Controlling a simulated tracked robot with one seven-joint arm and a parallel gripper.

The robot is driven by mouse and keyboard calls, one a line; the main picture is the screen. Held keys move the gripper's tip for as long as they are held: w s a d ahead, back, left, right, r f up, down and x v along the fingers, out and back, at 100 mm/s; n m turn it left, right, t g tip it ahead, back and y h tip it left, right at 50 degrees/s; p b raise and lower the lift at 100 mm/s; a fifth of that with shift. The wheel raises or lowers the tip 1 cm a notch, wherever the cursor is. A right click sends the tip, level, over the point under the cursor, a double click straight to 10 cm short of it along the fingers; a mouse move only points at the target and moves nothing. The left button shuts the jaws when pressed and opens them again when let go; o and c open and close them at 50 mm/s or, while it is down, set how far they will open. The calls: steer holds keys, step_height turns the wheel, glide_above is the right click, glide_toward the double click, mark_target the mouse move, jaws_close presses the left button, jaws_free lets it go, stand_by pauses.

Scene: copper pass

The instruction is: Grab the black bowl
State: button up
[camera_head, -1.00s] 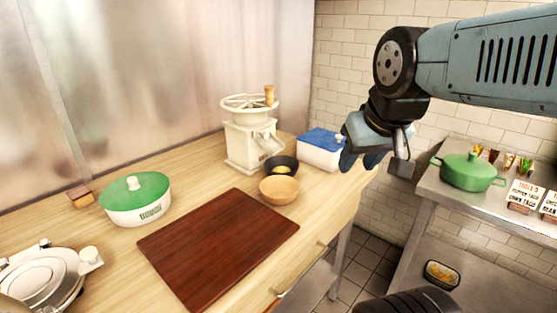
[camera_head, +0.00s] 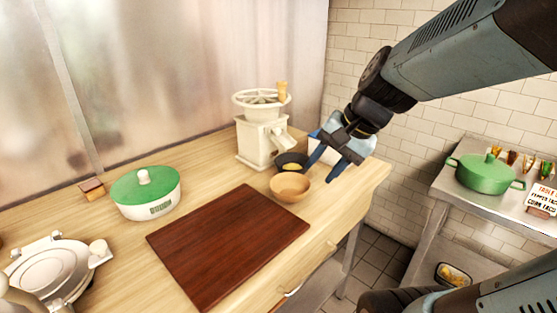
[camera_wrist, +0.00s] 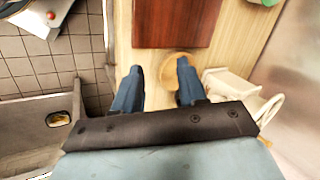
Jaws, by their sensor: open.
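The black bowl (camera_head: 289,160) stands on the wooden counter in the head view, with something yellow inside. It sits right in front of the cream hand-cranked mill (camera_head: 262,140) and behind a light wooden bowl (camera_head: 291,188). My gripper (camera_head: 320,170) is open and empty, with its blue fingers pointing down, just right of the two bowls in the picture. In the wrist view the open fingers (camera_wrist: 158,68) flank part of the wooden bowl (camera_wrist: 167,70). The black bowl cannot be made out in the wrist view.
A blue-lidded white container (camera_head: 324,150) is mostly hidden behind my gripper. A dark red cutting board (camera_head: 225,245) lies in front of the bowls. A green-lidded pot (camera_head: 146,195) stands at the left. The counter's right edge (camera_head: 375,185) is close to my gripper.

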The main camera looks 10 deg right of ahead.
steer(key=w+a+f+m+y, duration=0.1)
steer(key=w+f+m+y, duration=0.2)
steer(key=w+m, duration=0.3)
steer(key=m+t, duration=0.8)
steer(key=m, duration=1.3)
glide_toward(307, 158)
steer(key=s, duration=0.1)
steer(key=s+r, duration=0.1)
steer(key=s, duration=0.1)
steer(key=shift+s+d+r, duration=0.2)
steer(key=shift+d+r, duration=0.05)
steer(key=shift+d, duration=0.15)
steer(key=shift+w+d+f+t+h, duration=0.1)
steer(key=shift+w+f+t+h, duration=0.1)
steer(key=shift+t+h, duration=0.1)
steer(key=x, duration=1.3)
steer(key=shift+w+f, duration=0.1)
steer(key=shift+w, duration=0.1)
jaws_close()
